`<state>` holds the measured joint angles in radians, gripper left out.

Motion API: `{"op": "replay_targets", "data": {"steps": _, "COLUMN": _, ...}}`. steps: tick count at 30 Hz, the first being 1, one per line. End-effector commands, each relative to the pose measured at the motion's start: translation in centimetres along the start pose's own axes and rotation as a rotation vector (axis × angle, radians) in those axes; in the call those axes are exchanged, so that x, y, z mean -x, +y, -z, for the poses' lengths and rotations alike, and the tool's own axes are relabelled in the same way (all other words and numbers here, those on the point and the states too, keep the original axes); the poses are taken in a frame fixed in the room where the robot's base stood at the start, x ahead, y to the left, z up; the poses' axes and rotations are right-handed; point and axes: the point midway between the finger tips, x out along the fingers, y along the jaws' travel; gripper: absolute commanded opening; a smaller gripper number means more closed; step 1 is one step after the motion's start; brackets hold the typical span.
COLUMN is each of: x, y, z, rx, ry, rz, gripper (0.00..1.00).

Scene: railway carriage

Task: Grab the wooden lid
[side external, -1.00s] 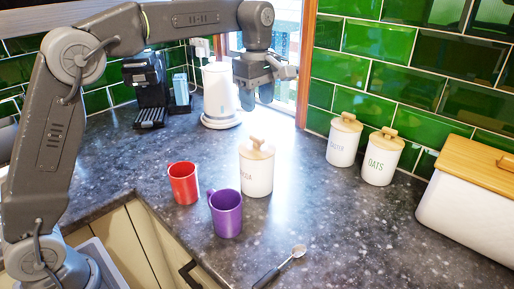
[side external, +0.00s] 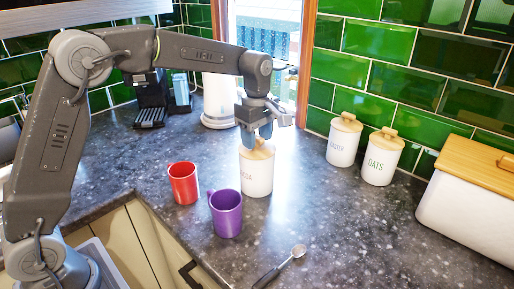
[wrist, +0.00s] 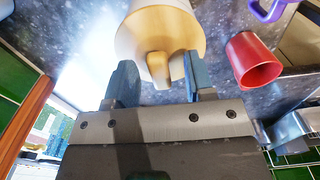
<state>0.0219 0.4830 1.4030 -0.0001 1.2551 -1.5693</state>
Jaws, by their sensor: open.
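The wooden lid (side external: 258,151) sits on a white canister (side external: 257,176) in the middle of the worktop. In the wrist view the lid (wrist: 192,22) shows its raised knob (wrist: 160,68) close to my fingertips. My gripper (side external: 258,136) points down just above the lid, and its fingers partly hide the knob in the side view. In the wrist view my gripper (wrist: 160,80) has its two blue-grey fingers apart, with the knob roughly between their tips. I cannot tell whether either finger touches it.
A purple mug (side external: 226,214) and a red cup (side external: 184,183) stand left of the canister. Two more lidded canisters (side external: 343,140) (side external: 382,157) and a white bin with a wooden lid (side external: 470,195) stand to the right. A spoon (side external: 281,266) lies in front. A white kettle (side external: 218,98) stands behind.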

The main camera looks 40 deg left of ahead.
Motion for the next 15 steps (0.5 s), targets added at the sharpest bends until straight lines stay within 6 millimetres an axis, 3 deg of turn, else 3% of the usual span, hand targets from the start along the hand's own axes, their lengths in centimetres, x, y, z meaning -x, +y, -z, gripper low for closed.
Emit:
{"op": "replay_targets", "data": {"steps": 2, "x": 0.02, "y": 0.0, "z": 0.0, "rx": 0.0, "ry": 0.0, "rz": 0.0, "gripper": 0.48}}
{"op": "replay_targets", "data": {"steps": 15, "x": 0.06, "y": 0.0, "z": -0.01, "rx": 0.0, "ry": 0.0, "rz": 0.0, "gripper": 0.06}}
